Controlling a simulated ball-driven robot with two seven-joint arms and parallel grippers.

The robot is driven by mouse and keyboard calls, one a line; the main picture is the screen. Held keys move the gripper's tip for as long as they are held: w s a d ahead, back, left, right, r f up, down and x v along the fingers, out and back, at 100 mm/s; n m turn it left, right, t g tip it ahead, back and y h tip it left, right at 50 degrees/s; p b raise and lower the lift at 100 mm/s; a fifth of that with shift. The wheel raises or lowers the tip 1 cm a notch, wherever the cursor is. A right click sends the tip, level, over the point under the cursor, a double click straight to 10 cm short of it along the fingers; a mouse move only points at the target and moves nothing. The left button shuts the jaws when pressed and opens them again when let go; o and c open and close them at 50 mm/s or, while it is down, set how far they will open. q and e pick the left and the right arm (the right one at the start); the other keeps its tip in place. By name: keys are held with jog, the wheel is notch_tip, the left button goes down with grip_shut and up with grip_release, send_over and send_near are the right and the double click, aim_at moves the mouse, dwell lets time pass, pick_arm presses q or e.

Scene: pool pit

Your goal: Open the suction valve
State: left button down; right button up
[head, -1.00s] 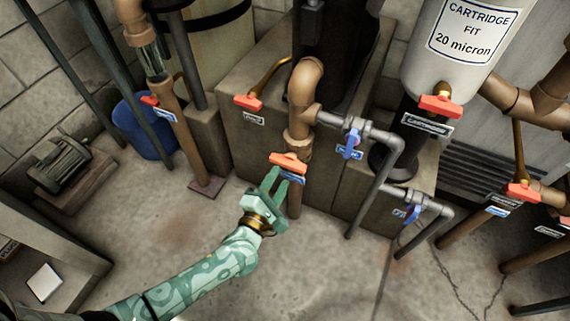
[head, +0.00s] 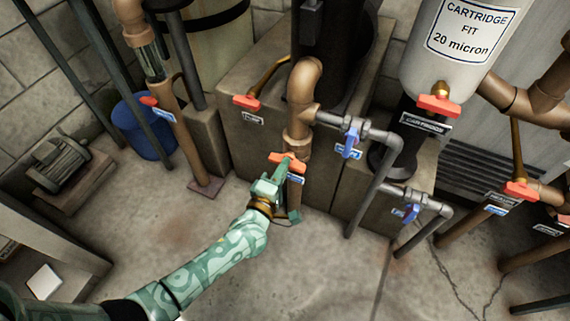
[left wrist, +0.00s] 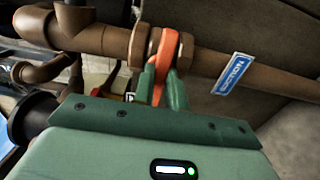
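The suction valve is on the brown vertical pipe in the middle of the head view. Its orange-red handle (head: 288,158) lies across the pipe. In the left wrist view the handle (left wrist: 168,45) also runs crosswise to the pipe, beside a blue label reading SUCTION (left wrist: 232,74). My left gripper (head: 283,169) reaches the handle from the lower left. In the left wrist view its two green fingers (left wrist: 161,82) stand close on either side of the handle, shut on it. My right gripper is not in view.
Other red-handled valves are nearby, one on the block (head: 247,102) and one under the cartridge tank (head: 439,106). Blue-handled valves (head: 349,146) sit on grey pipes to the right. A motor (head: 57,160) and blue bucket (head: 147,128) stand left. The front floor is clear.

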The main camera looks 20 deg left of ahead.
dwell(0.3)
pick_arm(q)
jog(key=n+b, duration=0.1)
jog(key=n, duration=1.7)
jog(key=shift+f+n, duration=0.1)
jog(key=shift+n, duration=0.2)
jog(key=c, duration=1.3)
grip_release()
jog(key=shift+s+a+p, duration=0.1)
jog(key=shift+s+p, duration=0.5)
jog(key=shift+s, duration=2.95)
